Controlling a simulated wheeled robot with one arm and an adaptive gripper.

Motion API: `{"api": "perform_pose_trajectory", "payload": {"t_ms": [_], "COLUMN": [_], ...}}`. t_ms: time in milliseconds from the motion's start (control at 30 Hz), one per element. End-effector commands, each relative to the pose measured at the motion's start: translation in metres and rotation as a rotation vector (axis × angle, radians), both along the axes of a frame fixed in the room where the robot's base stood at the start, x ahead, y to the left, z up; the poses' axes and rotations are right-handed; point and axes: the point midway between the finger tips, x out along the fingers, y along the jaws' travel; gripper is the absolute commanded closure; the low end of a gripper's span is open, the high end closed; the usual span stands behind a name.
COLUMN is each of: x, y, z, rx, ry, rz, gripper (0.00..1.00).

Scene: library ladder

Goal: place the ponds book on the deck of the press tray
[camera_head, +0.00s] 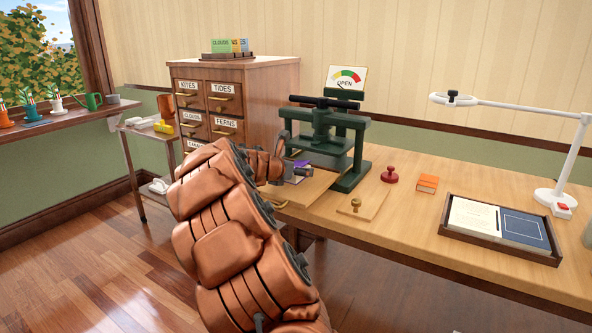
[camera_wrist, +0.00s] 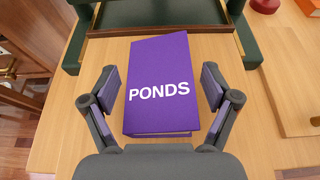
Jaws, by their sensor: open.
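The purple ponds book (camera_wrist: 158,108) lies flat, cover up, on a pale wooden surface in front of the green press. Its white title reads upright in the wrist view. My gripper (camera_wrist: 160,82) is open, with one finger on each side of the book and a visible gap at both sides. In the head view my gripper (camera_head: 292,170) is low at the press front, and only a small purple part of the book (camera_head: 301,163) shows. The green press (camera_head: 350,177) stands behind. I cannot tell whether the wood under the book is the press tray's deck or the tabletop.
A small board with a brass knob (camera_head: 356,204), a red stamp (camera_head: 390,175) and an orange book (camera_head: 428,183) are right of the press. A dark tray (camera_head: 445,228) and white lamp (camera_head: 560,190) are farther right. A drawer cabinet (camera_head: 262,85) stands behind my arm.

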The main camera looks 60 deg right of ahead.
Motion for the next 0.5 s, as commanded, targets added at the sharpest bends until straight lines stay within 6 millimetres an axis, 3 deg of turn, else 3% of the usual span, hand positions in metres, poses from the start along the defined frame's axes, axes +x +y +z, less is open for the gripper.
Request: {"api": "perform_pose_trajectory", "payload": {"t_ms": [267, 500], "x": [0.000, -0.002], "y": [0.007, 0.045], "z": [0.007, 0.024], "rx": [-0.001, -0.001], "ry": [0.000, 0.001], "rz": [0.001, 0.002], "gripper": [0.13, 0.13]}}
